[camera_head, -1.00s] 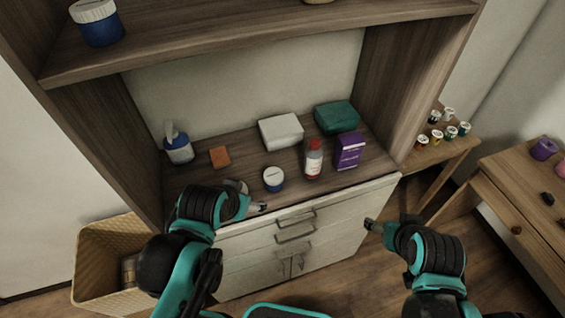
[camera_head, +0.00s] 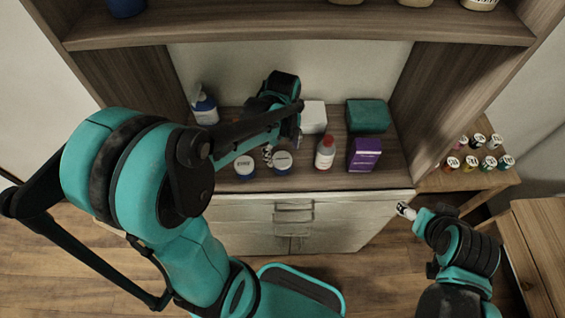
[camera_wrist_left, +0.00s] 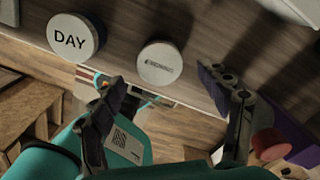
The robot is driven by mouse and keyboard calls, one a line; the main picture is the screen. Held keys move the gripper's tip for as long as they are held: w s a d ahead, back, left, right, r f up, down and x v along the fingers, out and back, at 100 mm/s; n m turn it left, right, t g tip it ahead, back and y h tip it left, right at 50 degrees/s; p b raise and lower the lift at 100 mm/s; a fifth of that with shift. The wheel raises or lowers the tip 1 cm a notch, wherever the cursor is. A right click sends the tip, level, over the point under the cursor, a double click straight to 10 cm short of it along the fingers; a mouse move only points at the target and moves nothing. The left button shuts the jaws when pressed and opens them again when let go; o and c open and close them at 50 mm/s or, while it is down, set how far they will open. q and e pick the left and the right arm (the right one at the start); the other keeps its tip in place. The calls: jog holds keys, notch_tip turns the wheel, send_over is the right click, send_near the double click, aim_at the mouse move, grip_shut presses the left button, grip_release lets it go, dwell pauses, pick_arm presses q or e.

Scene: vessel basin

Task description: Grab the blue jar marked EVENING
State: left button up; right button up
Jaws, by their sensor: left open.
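The EVENING jar (camera_head: 283,163) stands upright on the cabinet's lower surface near its front edge, with a white lid and blue body. Its lid shows dark lettering in the left wrist view (camera_wrist_left: 161,64). My left gripper (camera_head: 283,146) is open and empty above and just behind it; in the left wrist view its fingers (camera_wrist_left: 160,80) are spread either side of the lid, apart from it. A similar jar marked DAY (camera_wrist_left: 74,38) stands to the left, also in the head view (camera_head: 245,168). My right gripper (camera_head: 405,211) is right of the cabinet front; its jaws are unclear.
A red-capped bottle (camera_head: 325,153) and a purple box (camera_head: 364,155) stand close right of the jar. A white box (camera_head: 313,118), a teal box (camera_head: 368,116) and a blue bottle (camera_head: 204,107) are behind. An upper shelf (camera_head: 300,32) overhangs.

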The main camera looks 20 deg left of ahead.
aim_at(282, 159)
pick_arm(q)
notch_tip(282, 159, down, 6)
jog(key=shift+w+a+r+b, duration=0.1)
jog(key=shift+b, duration=0.9)
jog(key=c, duration=1.3)
